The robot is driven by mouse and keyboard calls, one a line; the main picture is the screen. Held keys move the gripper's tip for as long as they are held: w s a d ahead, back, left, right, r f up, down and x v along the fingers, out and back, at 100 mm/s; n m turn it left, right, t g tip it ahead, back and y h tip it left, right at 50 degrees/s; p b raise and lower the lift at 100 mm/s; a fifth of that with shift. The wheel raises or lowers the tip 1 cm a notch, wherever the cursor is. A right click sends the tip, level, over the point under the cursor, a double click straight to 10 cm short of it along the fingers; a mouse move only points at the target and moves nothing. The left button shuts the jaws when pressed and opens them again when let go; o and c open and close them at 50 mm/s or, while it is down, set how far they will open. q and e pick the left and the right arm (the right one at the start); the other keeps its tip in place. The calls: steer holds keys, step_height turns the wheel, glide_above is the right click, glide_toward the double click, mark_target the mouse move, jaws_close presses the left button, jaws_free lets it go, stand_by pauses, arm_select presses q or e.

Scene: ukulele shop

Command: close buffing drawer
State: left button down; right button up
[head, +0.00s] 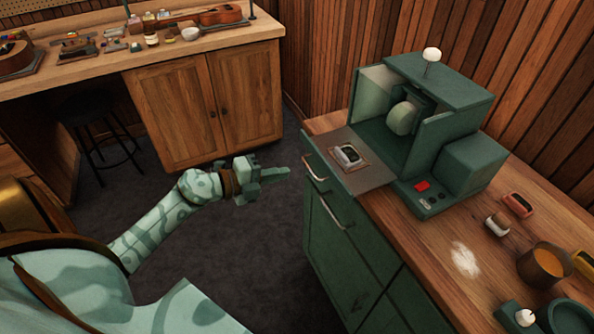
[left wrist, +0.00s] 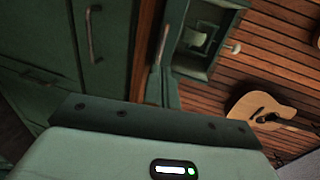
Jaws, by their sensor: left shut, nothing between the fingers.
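A green cabinet (head: 340,250) stands on the right under a wooden counter, with a green buffing machine (head: 445,85) on top. The handle also shows in the left wrist view (left wrist: 163,43). My left gripper (head: 280,172) is shut and empty, in free air left of the drawer front, apart from it. My right gripper is out of view.
A second handle (head: 333,213) is on the cabinet's face below. A small red block (head: 518,204) and a brown cup (head: 543,266) stand on the counter. A wooden workbench (head: 200,55) and a black stool (head: 92,106) are at the back left. Dark floor (head: 245,240) around my left gripper is clear.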

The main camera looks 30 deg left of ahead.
arm_select(q)
glide_toward(322, 161)
step_height(322, 161, down, 3)
steer(key=w+d, duration=0.1)
steer(key=w, duration=0.2)
steer(key=shift+s+d+r+b, duration=0.15)
steer(key=shift+r+b, duration=0.05)
steer(key=shift+b, duration=0.1)
steer(key=shift+d+r, duration=0.1)
steer(key=shift+d, duration=0.05)
steer(key=w+d, duration=0.1)
steer(key=w+d+p, duration=0.1)
steer(key=w, duration=0.1)
steer(key=w+d, duration=0.1)
steer(key=w, duration=0.1)
steer(key=shift+w+r+p, duration=0.15)
steer(key=shift+w+p, duration=0.05)
steer(key=shift+p, duration=0.2)
steer(key=x, duration=0.5)
steer(key=r+x, duration=0.1)
steer(key=x, duration=0.2)
steer(key=shift+w, duration=0.1)
steer(key=shift+w+d+r, duration=0.1)
steer(key=shift+w+d, duration=0.05)
steer(key=shift+r, duration=0.25)
